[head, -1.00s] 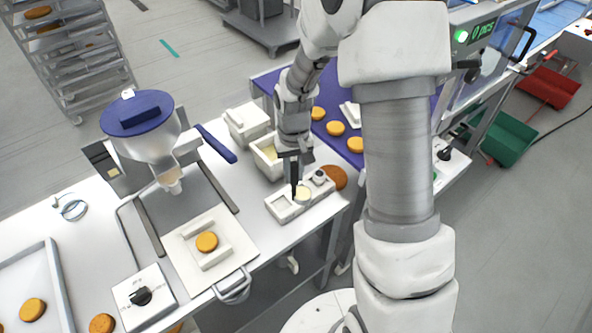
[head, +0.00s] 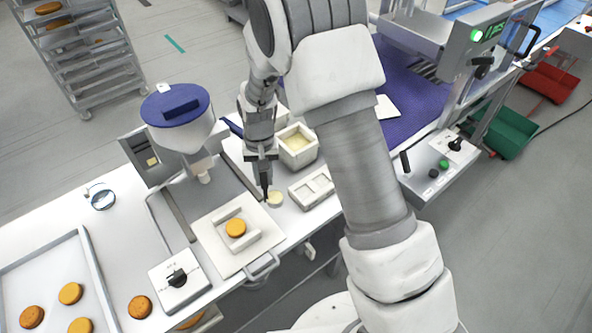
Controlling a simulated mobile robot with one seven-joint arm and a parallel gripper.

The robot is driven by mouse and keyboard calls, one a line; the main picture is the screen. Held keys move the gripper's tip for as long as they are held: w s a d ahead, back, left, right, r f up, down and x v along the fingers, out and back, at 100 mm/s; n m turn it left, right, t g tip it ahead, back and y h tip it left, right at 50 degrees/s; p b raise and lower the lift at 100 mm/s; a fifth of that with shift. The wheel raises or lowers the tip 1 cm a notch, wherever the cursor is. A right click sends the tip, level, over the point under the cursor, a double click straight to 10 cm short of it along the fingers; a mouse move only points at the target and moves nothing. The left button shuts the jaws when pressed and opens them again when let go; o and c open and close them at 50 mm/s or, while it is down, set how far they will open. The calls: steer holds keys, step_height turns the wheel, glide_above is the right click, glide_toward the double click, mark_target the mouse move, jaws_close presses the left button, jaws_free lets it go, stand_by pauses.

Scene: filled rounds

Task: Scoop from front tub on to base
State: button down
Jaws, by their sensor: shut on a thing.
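My gripper (head: 266,188) points down and is shut on a scoop. The scoop's pale, cream-coloured round end (head: 275,199) shows just below and right of the fingers; its handle is mostly hidden by them. The base, an orange-brown round (head: 236,228), lies between two raised white guides on a square white plate (head: 217,250), left of and nearer than the scoop. The front tub (head: 298,148) is a white square box with pale yellow filling, standing behind and right of the scoop.
A white block with two square recesses (head: 313,187) sits right of the scoop. A depositor with a blue-lidded hopper (head: 180,120) stands behind the plate. A control box (head: 178,278) and a tray of rounds (head: 45,265) are at left.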

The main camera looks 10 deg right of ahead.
steer(key=s+a+f+y+b, duration=0.1)
steer(key=a+b, duration=0.2)
steer(key=a, duration=0.3)
steer(key=s+a+f+y+b, duration=0.1)
steer(key=a+f+y+b, duration=0.1)
steer(key=a+b, duration=0.2)
steer(key=shift+s+a+f, duration=0.2)
steer(key=shift+s+a, duration=0.15)
steer(key=shift+a, duration=0.8)
steer(key=shift+d+b, duration=0.1)
steer(key=shift+b, duration=0.3)
steer(key=d+y+b, duration=0.1)
steer(key=b, duration=0.4)
steer(key=d+f+y+b, duration=0.1)
steer(key=y+b, duration=0.1)
steer(key=b, duration=0.3)
steer(key=shift+d, duration=0.3)
steer(key=shift+d+f+y+b, duration=0.1)
steer(key=shift+d+y+b, duration=0.2)
steer(key=shift+y+b, duration=0.35)
steer(key=shift+d+f+b, duration=0.1)
steer(key=shift+d+b, duration=0.05)
steer(key=shift+b, duration=0.6)
